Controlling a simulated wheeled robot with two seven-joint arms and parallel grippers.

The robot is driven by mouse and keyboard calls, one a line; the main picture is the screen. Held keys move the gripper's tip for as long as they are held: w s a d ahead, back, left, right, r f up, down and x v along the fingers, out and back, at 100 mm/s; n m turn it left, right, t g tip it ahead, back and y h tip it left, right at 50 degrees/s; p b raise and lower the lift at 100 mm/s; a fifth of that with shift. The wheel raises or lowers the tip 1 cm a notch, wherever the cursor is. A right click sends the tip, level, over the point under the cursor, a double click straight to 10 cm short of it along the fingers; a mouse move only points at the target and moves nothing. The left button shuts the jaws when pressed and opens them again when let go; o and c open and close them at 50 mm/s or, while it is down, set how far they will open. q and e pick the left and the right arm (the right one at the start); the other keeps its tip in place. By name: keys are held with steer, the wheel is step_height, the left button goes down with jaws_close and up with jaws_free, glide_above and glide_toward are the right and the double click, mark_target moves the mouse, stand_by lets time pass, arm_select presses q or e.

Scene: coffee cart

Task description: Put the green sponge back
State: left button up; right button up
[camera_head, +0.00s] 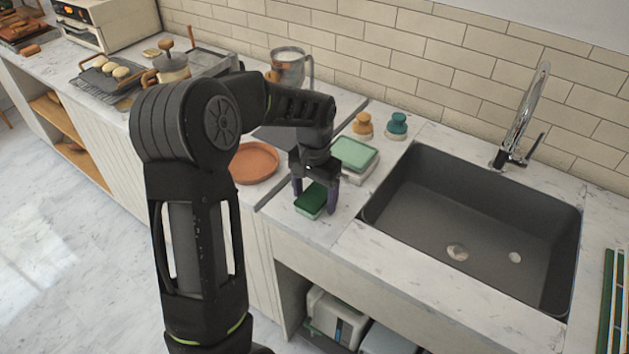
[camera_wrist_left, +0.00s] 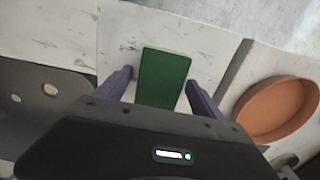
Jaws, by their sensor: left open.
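The green sponge (camera_head: 311,201) lies on the pale marble counter near its front edge, left of the sink. It also shows in the left wrist view (camera_wrist_left: 163,78). My left gripper (camera_head: 315,200) points down over the sponge with its jaws open. In the left wrist view its two dark fingers (camera_wrist_left: 160,88) stand on either side of the sponge, with gaps between. A white tray or box with a light green top (camera_head: 355,153) stands just behind the gripper, partly hidden by it. My right gripper is not in view.
The dark sink (camera_head: 430,205) with a chrome faucet (camera_head: 521,115) is to the right. A terracotta dish (camera_head: 254,163) is left of the gripper. An orange-topped brush (camera_head: 362,125) and a teal-topped brush (camera_head: 397,126) stand behind the tray by the wall.

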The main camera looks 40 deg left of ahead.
mark_target(314, 196)
arm_select(q)
step_height(314, 196, up, 12)
steer(key=b, duration=0.1)
stand_by(0.9)
